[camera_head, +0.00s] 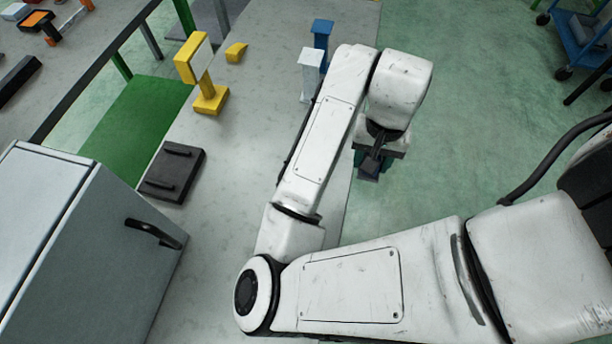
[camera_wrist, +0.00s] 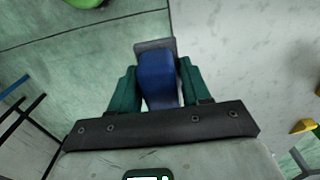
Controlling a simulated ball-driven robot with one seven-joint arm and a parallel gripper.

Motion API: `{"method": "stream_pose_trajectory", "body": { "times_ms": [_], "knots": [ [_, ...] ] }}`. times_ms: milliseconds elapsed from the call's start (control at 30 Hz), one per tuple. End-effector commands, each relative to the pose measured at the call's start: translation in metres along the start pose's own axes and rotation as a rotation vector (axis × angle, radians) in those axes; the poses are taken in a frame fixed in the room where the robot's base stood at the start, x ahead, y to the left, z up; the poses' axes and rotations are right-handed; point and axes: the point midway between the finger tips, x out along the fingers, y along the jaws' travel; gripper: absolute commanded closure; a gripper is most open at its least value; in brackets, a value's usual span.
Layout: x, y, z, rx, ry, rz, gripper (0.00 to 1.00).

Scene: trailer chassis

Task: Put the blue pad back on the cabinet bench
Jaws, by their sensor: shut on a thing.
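My gripper (camera_wrist: 155,92) shows in the wrist view with green fingers closed on both sides of a blue pad (camera_wrist: 158,78), which has a grey flat piece at its far end. In the head view my gripper (camera_head: 371,160) hangs at the right edge of the long light grey bench (camera_head: 240,130), and the held pad shows there only as a small dark shape. In the wrist view the bench (camera_wrist: 250,45) lies to the right and green floor to the left, with the pad over the edge between them. Its height above the bench is unclear.
A grey cabinet (camera_head: 90,250) with a black handle stands lower left. On the bench are a black block (camera_head: 172,171), a yellow stand (camera_head: 205,85), a small yellow piece (camera_head: 236,52), a white stand (camera_head: 310,70) and a blue stand (camera_head: 322,35). Bench space between black block and arm is clear.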

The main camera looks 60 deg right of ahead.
Motion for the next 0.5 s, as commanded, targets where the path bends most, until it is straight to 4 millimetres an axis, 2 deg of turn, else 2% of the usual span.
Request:
{"method": "stream_pose_trajectory", "body": {
  "times_ms": [67,167,467,500],
  "knots": [
    [0.003,-0.002,-0.003,-0.001,0.000,0.000,0.81],
    [0.011,-0.016,-0.010,-0.005,-0.001,0.003,0.81],
    [0.042,-0.075,-0.040,-0.002,-0.001,0.005,0.81],
    [0.051,-0.081,-0.043,-0.002,0.000,0.006,0.81]
  ]
}}
